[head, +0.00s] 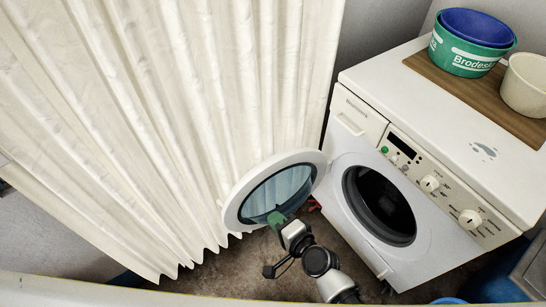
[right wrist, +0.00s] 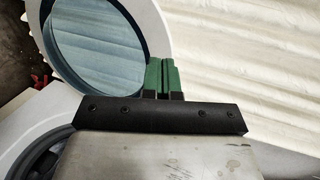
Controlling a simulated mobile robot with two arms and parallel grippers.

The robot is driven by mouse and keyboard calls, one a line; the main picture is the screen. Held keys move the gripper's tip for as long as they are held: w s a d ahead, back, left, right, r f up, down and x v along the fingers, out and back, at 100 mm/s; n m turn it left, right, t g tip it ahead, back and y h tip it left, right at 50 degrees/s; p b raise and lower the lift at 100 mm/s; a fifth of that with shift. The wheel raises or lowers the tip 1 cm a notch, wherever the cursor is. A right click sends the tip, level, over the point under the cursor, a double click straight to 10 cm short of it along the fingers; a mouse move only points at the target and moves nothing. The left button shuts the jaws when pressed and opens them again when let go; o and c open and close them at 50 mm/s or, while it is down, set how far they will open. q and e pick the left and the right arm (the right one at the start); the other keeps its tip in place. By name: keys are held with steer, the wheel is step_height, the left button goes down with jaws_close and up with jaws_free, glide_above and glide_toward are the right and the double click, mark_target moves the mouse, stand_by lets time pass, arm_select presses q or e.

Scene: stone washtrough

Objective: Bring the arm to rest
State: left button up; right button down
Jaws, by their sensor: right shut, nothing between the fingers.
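My right gripper (head: 277,218) is in the lower middle of the head view, in front of the open round door of the washing machine. Its green fingers are shut with nothing between them; they also show in the right wrist view (right wrist: 161,76). The round door (head: 238,209) has a white rim and bluish glass and stands swung open to the left. In the right wrist view the fingers overlap the door's rim (right wrist: 155,22); I cannot tell whether they touch it. My left gripper is not in view.
The white washing machine (head: 352,150) stands at the right, its dark drum opening uncovered. On top, a brown board (head: 430,68) bears green and blue tubs (head: 463,62) and a cream tub (head: 523,88). A cream curtain (head: 180,110) hangs at the left. Brown floor lies below.

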steer(key=s+d+f+n+g+h+p, duration=0.25)
steer(key=s+d+f, duration=0.4)
steer(key=f, duration=0.35)
steer(key=s+d+f+n+g+h+p, duration=0.1)
steer(key=s+d+f+n+g+h, duration=0.25)
steer(key=s+d+f, duration=0.5)
steer(key=s+d+f+n+g+h, duration=0.1)
steer(key=s+d+f+n, duration=0.1)
steer(key=s, duration=0.3)
steer(key=s+d+f+n+g+h+p, duration=0.1)
steer(key=s+d+f+n, duration=0.1)
steer(key=s+d+f, duration=0.2)
steer(key=s+d+f+n+g+h+p, duration=0.1)
steer(key=s+d+f+n, duration=0.1)
steer(key=s, duration=0.6)
steer(key=shift+s+d+f+g+h, duration=0.2)
steer(key=shift+d+f+g+h, duration=0.25)
steer(key=shift+d, duration=0.4)
